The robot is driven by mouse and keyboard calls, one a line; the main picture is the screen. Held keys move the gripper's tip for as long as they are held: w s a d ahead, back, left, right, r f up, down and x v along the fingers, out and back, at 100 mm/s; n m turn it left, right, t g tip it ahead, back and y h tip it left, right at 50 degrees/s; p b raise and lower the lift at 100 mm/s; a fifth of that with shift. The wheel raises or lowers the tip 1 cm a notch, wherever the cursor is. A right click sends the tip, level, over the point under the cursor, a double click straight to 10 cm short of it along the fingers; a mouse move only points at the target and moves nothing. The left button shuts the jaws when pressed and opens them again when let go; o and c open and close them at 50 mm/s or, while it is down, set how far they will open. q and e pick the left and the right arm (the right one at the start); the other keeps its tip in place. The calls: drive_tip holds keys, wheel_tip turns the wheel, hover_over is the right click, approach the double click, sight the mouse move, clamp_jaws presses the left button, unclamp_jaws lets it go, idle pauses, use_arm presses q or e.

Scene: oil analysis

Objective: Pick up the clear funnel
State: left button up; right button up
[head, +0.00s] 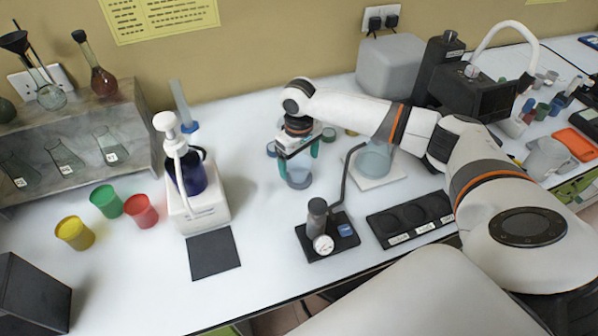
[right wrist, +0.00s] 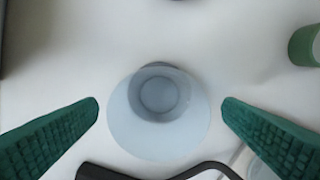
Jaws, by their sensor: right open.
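A clear, bluish funnel (head: 299,179) stands on the white table below my right gripper (head: 298,162). A gap shows between each finger and the funnel, and nothing is held. How high the fingertips are above the table is hard to tell. My left gripper is not in view.
A black stand with a gauge (head: 323,244) and a bent rod is close to the funnel's right and front. A clear vessel (head: 374,160) on a white pad stands to the right. A white device with a pump bottle (head: 190,175) is at left. Small pots stand behind the gripper.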

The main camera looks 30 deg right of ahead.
drive_tip(key=shift+f+p, duration=0.45)
drive_tip(key=shift+f, duration=1.9)
drive_tip(key=shift+r, duration=0.1)
drive_tip(key=c, duration=1)
